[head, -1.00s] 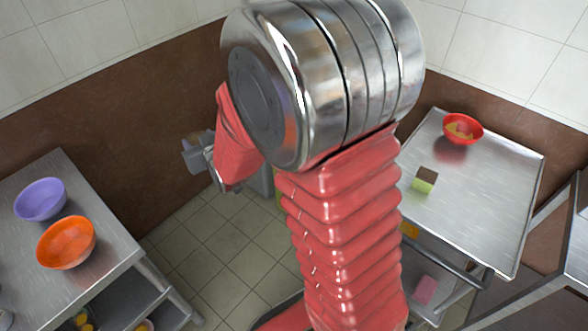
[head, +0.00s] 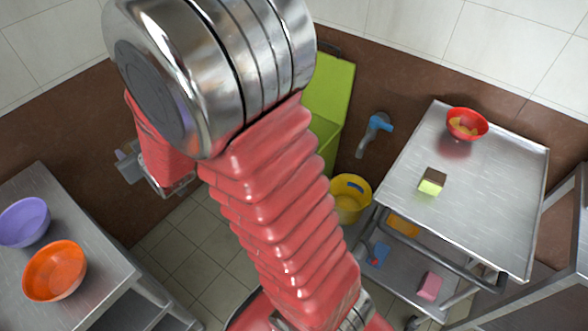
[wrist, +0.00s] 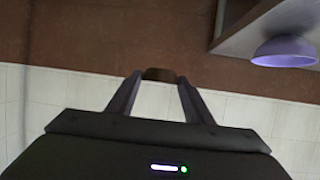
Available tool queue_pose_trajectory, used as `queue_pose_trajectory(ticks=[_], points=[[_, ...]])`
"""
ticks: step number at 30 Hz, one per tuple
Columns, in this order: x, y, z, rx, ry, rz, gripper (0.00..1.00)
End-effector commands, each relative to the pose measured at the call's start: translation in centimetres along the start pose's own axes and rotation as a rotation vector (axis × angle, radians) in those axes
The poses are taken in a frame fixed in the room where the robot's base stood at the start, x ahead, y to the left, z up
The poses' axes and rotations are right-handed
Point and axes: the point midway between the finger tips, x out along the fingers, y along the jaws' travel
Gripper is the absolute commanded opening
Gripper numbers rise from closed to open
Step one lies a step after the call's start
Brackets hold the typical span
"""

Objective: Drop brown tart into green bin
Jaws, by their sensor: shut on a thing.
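My gripper (wrist: 160,92) is shut on a small brown piece, the brown tart (wrist: 160,74), which shows between the fingertips in the wrist view. In the head view my gripper (head: 127,163) is at the left, partly behind my arm, and the tart cannot be made out there. The green bin (head: 333,95) stands against the back wall, right of my arm, with a tall lime-green panel raised. My arm hides its left part. My gripper is well to the left of the bin.
A yellow bucket (head: 350,199) stands beside the bin, below a blue-handled tap (head: 378,122). A steel cart (head: 480,190) at right holds a red bowl (head: 467,124) and a green-brown block (head: 432,181). A left steel table (head: 100,257) holds purple (head: 23,222) and orange bowls (head: 55,271).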

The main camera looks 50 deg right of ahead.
Motion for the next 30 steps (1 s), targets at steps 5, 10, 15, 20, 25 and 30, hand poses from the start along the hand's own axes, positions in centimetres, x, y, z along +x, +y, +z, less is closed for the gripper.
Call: queue_pose_trajectory(ticks=[5, 10, 15, 20, 25, 30], points=[[0.0, -0.8, 0.0, -0.005, 0.000, -0.013, 0.25], [0.5, -0.5, -0.1, -0.005, 0.001, -0.011, 0.25], [2.9, 2.3, -0.3, 0.009, 0.003, 0.018, 0.25], [6.2, 7.2, -0.4, 0.031, 0.008, 0.065, 0.25], [9.5, 13.4, 0.1, 0.055, 0.011, 0.118, 0.25], [12.1, 20.0, 1.2, 0.077, 0.014, 0.170, 0.25]])
